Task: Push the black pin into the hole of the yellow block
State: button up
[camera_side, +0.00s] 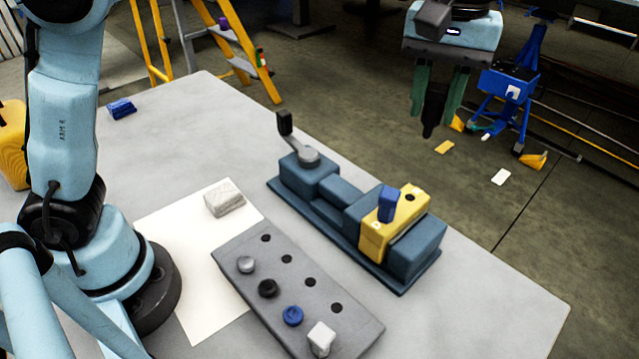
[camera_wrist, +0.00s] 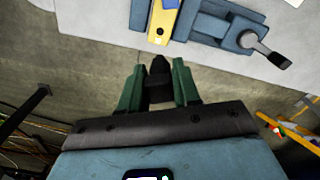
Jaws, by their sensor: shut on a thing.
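My gripper (camera_side: 437,108) is raised at the upper right in the side view, with its green fingers shut on the black pin (camera_side: 433,115). The pin points down, with its narrow end below the fingertips. In the wrist view, my gripper (camera_wrist: 159,88) also has the black pin (camera_wrist: 158,68) between its fingers. The yellow block (camera_side: 384,239) is clamped in the blue-grey vise (camera_side: 328,214). A blue pin (camera_side: 388,203) stands in the block. An open dark hole (camera_side: 409,197) shows beside it. In the wrist view the yellow block (camera_wrist: 155,25) is at the top, apart from the pin.
A grey rack (camera_side: 253,287) with several pins and empty holes lies in front of the vise. A light grey block (camera_side: 224,198) rests on white paper (camera_side: 190,305). A blue object (camera_side: 121,108) lies at the table's back left. The vise handle (camera_side: 285,124) sticks up.

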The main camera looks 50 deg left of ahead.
jog(key=shift+s+f, duration=0.1)
jog(key=shift+f, duration=5.2)
jog(key=shift+f, duration=1.4)
jog(key=o, duration=1.1)
notch_tip(320, 180, up, 12)
jog(key=shift+r, duration=0.1)
